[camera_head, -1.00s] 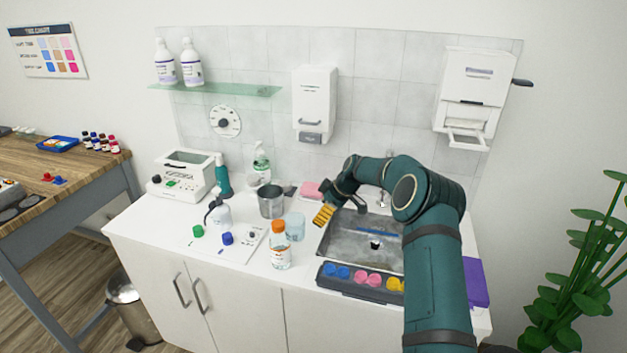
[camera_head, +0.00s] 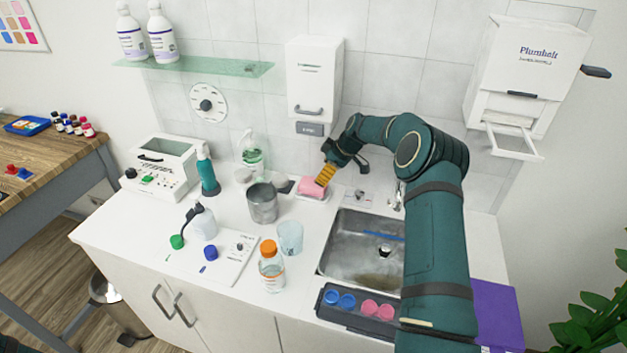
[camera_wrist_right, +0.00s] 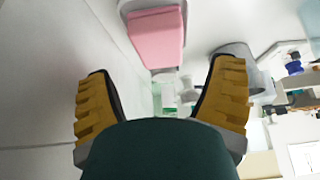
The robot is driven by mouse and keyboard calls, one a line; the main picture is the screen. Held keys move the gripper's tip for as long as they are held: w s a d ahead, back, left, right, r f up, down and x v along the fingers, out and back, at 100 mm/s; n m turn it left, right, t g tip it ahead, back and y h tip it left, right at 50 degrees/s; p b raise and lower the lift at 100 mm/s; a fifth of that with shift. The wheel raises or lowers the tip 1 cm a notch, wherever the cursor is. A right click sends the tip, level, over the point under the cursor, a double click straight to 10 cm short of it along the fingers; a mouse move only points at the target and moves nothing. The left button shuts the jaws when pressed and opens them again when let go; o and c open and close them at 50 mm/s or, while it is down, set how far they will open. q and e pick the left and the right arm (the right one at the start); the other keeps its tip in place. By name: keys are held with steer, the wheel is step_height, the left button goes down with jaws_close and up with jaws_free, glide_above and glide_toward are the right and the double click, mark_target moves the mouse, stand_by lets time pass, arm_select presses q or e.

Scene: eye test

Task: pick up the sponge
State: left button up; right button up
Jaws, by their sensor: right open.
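The sponge (camera_head: 310,188) is a pink block at the back of the counter, left of the sink and under the wall dispenser. It also shows at the top of the right wrist view (camera_wrist_right: 157,40), lying on a pale dish (camera_wrist_right: 128,8). My right gripper (camera_head: 326,175) has yellow ribbed fingers and hangs right at the sponge, covering part of its right side in the head view. In the right wrist view its fingers (camera_wrist_right: 162,88) are wide apart with nothing between them, and the sponge is beyond the tips. I cannot tell whether a finger touches it. My left gripper is not in view.
A metal cup (camera_head: 262,204) stands left of the sponge, with a clear tumbler (camera_head: 290,238) and an orange-capped bottle (camera_head: 271,268) in front. The sink (camera_head: 345,247) is to the right. A dispenser (camera_head: 314,85) hangs on the wall above.

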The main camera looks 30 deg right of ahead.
mark_target(313, 182)
steer(key=shift+x, duration=1.1)
steer(key=x, duration=0.5)
steer(key=shift+w, duration=0.15)
steer(key=c, duration=0.6)
steer(key=shift+c, duration=0.2)
